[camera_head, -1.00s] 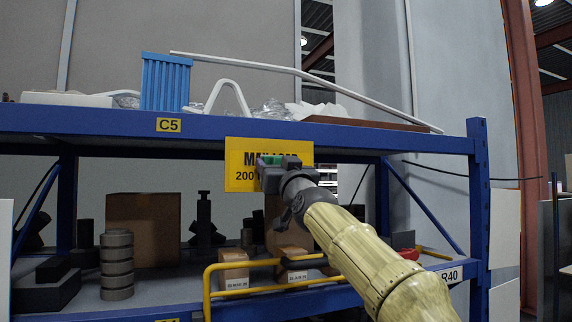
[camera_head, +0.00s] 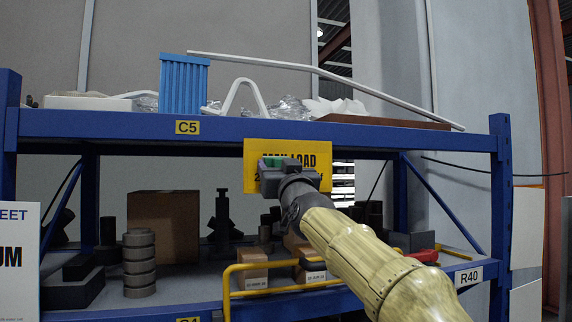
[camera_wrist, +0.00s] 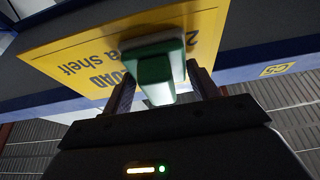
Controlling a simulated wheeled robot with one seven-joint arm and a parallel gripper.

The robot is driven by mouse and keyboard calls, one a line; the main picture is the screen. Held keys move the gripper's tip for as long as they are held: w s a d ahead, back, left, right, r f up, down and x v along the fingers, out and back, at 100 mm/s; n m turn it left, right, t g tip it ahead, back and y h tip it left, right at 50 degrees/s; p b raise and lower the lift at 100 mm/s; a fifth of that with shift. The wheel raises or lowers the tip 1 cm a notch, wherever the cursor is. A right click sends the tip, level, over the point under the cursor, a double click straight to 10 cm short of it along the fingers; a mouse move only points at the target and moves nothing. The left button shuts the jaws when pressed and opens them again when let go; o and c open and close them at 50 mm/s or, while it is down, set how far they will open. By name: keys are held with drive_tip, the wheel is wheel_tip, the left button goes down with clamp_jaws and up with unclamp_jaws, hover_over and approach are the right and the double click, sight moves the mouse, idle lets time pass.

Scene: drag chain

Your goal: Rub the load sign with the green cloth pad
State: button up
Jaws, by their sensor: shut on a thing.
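The load sign (camera_head: 310,150) is a yellow plate with black lettering, hanging from the front of the blue upper shelf beam. My gripper (camera_head: 272,172) is in front of its lower left part and hides some of the text. In the wrist view my gripper (camera_wrist: 160,92) is shut on the green cloth pad (camera_wrist: 153,72), a green block with a pale layer. The pad overlaps the yellow sign (camera_wrist: 98,52) there; I cannot tell for sure whether they touch. In the head view only a bit of the green pad (camera_head: 272,161) shows above the jaws.
The blue shelf beam (camera_head: 120,125) with a C5 label runs above. Its top holds a blue ribbed block (camera_head: 184,84) and a long pale rod (camera_head: 330,75). Below are a yellow rail (camera_head: 262,292), boxes and a stack of dark discs (camera_head: 139,263).

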drive_tip(key=shift+s+a+r+p, duration=0.1)
drive_tip(key=shift+s+a+p, duration=0.1)
drive_tip(key=shift+a+p, duration=0.6)
drive_tip(key=shift+s+a+p, duration=0.3)
drive_tip(key=shift+a+p, duration=0.45)
drive_tip(key=shift+a, duration=0.15)
drive_tip(key=shift+f, duration=0.2)
drive_tip(key=shift+s+d+b, duration=0.25)
drive_tip(key=shift+s+b, duration=0.35)
drive_tip(key=shift+s, duration=0.35)
drive_tip(key=shift+s+d+b, duration=0.3)
drive_tip(key=shift+s+b, duration=0.35)
drive_tip(key=shift+s, duration=0.25)
drive_tip(key=shift+s+d+b, duration=0.25)
drive_tip(key=shift+s+b, duration=0.35)
drive_tip(key=shift+s, duration=0.35)
drive_tip(key=s, duration=0.1)
drive_tip(key=s+b, duration=0.1)
drive_tip(key=s, duration=0.1)
drive_tip(key=shift+d+b, duration=0.3)
drive_tip(key=shift+d, duration=0.1)
